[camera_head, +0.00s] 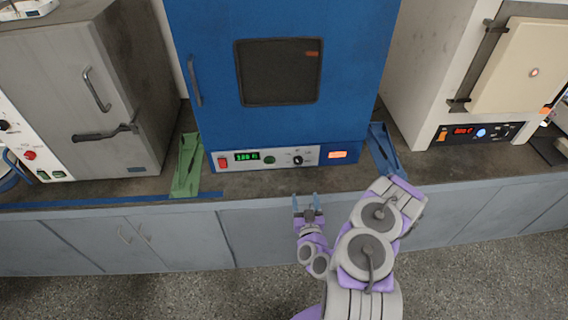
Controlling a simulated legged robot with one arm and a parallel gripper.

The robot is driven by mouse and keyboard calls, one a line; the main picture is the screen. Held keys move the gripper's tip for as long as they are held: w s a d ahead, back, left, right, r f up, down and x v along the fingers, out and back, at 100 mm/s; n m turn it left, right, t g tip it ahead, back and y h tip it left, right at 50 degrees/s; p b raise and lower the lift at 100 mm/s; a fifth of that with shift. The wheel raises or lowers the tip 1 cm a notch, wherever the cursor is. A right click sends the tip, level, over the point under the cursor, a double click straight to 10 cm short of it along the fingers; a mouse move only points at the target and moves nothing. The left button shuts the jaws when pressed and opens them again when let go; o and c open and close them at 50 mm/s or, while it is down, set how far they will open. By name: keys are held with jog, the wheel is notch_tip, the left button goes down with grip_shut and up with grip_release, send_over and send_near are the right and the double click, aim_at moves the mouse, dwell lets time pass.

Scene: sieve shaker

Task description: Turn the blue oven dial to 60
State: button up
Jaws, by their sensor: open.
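The blue oven (350,60) stands on the counter in the middle of the head view, its door closed. Its lower panel holds a red switch (222,162), a green-lit display (246,156), a small green round part (269,160), the black dial (298,160) and an orange-lit switch (338,155). The display digits and dial marks are too small to read surely. My gripper (306,202) is open and empty, just in front of the counter's front edge. It is below the dial in the picture and apart from it.
A green tray (187,165) and a blue tray (384,150) lie on the counter either side of the oven. A grey oven (60,70) stands at left, a white furnace (432,60) at right. Grey cabinets (180,240) are under the counter.

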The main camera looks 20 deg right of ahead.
jog(key=w, duration=0.1)
send_near(298, 162)
jog(key=b+x, duration=0.4)
jog(key=x, duration=0.5)
jog(key=shift+w+d+f, duration=0.1)
jog(key=shift+w+f, duration=0.05)
jog(key=shift+f, duration=0.05)
jog(key=shift+c, duration=0.3)
jog(key=c, duration=1)
jog(key=shift+r+p, duration=0.15)
jog(key=shift+p, duration=0.55)
